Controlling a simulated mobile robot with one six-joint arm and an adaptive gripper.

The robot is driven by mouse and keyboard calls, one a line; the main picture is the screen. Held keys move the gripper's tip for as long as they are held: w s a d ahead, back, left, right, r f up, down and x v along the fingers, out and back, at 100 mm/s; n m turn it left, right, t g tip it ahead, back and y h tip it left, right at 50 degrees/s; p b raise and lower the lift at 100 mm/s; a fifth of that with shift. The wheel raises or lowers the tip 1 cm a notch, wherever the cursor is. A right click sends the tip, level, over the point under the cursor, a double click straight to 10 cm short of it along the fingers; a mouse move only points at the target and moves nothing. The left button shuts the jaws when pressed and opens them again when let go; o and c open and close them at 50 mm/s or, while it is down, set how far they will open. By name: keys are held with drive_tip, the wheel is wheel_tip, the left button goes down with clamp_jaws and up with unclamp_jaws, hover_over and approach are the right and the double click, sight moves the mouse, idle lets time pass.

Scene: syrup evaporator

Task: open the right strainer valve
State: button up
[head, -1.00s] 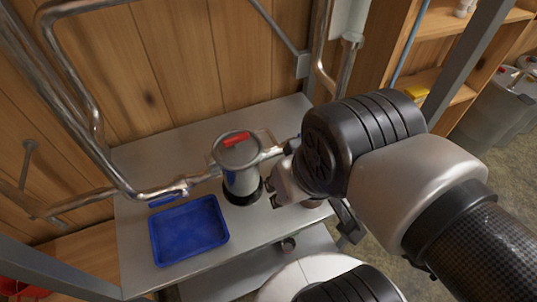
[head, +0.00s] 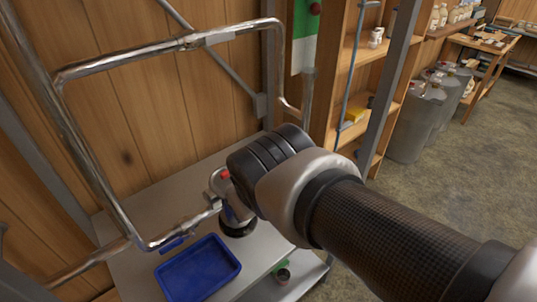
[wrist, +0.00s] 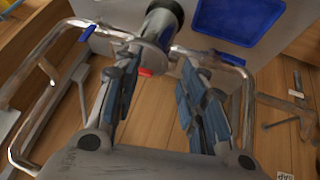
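The strainer (head: 238,226) is a metal canister with a dark base and a red part on top, standing on the bench. The arm hides its right side in the head view. In the wrist view the strainer (wrist: 163,22) is at top centre, just beyond my gripper (wrist: 160,60). My gripper is open, its two fingers apart with nothing clearly between them. A blue valve handle (head: 173,243) is on the pipe left of the strainer; it also shows in the wrist view (wrist: 230,58).
A blue tray (head: 198,268) lies on the grey bench in front of the strainer. Bare metal pipes (head: 80,140) run up the wooden wall on the left. A grey post and wooden shelves (head: 350,90) stand at right, with grey bins (head: 412,125) on the floor beyond.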

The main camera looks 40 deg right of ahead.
drive_tip(key=w+d+r+n+t+h, duration=0.1)
drive_tip(key=w+d+t+h, duration=0.1)
drive_tip(key=w+d, duration=0.6)
drive_tip(key=w+d+f+n+t+b, duration=0.1)
drive_tip(key=w+d+f, duration=0.2)
drive_tip(key=d, duration=0.2)
drive_tip(key=w+d+f+t+b, duration=0.1)
drive_tip(key=w+d+f, duration=0.25)
drive_tip(key=d, duration=0.25)
drive_tip(key=s+d+f+t+y, duration=0.1)
drive_tip(key=d+f, duration=0.1)
drive_tip(key=s+d+f+t+y, duration=0.1)
drive_tip(key=d+f, duration=0.1)
drive_tip(key=f, duration=0.1)
drive_tip(key=d+f, duration=0.1)
drive_tip(key=f, duration=0.2)
drive_tip(key=shift+s+d+f+n+t+y+b, duration=0.1)
drive_tip(key=shift+s+d+n+t+y+b, duration=0.2)
drive_tip(key=shift+s+d+t+y+b, duration=0.1)
drive_tip(key=s+f+m+t+y+b, duration=0.1)
drive_tip(key=s+f+m+t+y, duration=0.3)
drive_tip(key=s, duration=0.6)
drive_tip(key=w+b, duration=0.1)
drive_tip(key=w, duration=0.4)
drive_tip(key=w+n+b, duration=0.1)
drive_tip(key=w, duration=0.5)
drive_tip(key=w+a+n+h+b, duration=0.1)
drive_tip(key=w, duration=0.5)
drive_tip(key=shift+w+r+t, duration=0.2)
drive_tip(key=shift+r+t, duration=0.2)
